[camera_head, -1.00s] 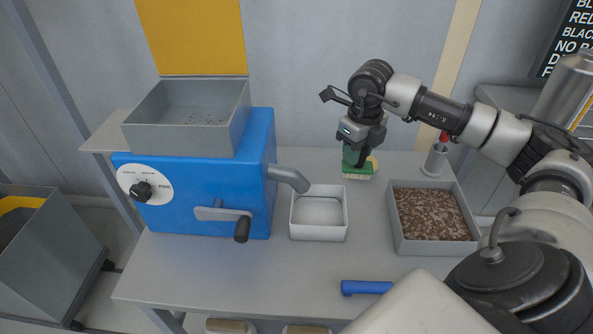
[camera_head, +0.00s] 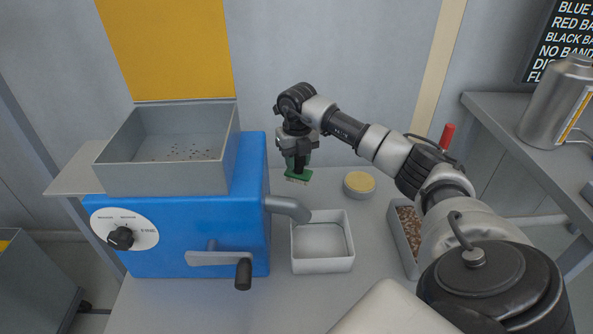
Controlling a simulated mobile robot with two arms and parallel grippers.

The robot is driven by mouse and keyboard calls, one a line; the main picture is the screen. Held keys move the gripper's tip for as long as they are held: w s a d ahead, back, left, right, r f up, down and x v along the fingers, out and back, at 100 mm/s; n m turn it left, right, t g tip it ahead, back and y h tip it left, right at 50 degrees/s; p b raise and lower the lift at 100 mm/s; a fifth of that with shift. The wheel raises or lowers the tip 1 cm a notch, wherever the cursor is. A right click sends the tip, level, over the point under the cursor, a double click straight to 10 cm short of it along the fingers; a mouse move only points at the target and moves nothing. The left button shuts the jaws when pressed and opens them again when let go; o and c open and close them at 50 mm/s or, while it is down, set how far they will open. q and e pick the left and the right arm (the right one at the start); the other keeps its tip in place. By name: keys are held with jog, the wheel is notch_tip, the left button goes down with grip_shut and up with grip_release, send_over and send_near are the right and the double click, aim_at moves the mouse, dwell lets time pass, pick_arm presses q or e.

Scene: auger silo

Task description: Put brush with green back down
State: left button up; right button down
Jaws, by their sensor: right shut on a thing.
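The brush with the green back (camera_head: 298,177) is in my right gripper (camera_head: 297,163), behind the white tray and beside the blue machine's spout. The gripper is shut on it and points down. The bristles are at the bottom, close to the table top; I cannot tell whether they touch it. The fingers hide part of the brush. My left gripper is not in view.
The blue machine (camera_head: 190,225) with a grey hopper, spout and crank stands at left. A white tray (camera_head: 322,265) sits under the spout. A round yellow-topped tin (camera_head: 359,185) is right of the brush. A grey bin of brown granules (camera_head: 406,243) is partly behind my arm.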

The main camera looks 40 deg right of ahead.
aim_at(297, 170)
notch_tip(297, 170, down, 4)
jog(key=shift+w+r, duration=0.1)
jog(key=shift+f, duration=0.2)
jog(key=c, duration=0.8)
grip_release()
jog(key=shift+f, duration=0.15)
jog(key=shift+r, duration=0.3)
notch_tip(297, 170, up, 12)
jog(key=shift+f, duration=0.1)
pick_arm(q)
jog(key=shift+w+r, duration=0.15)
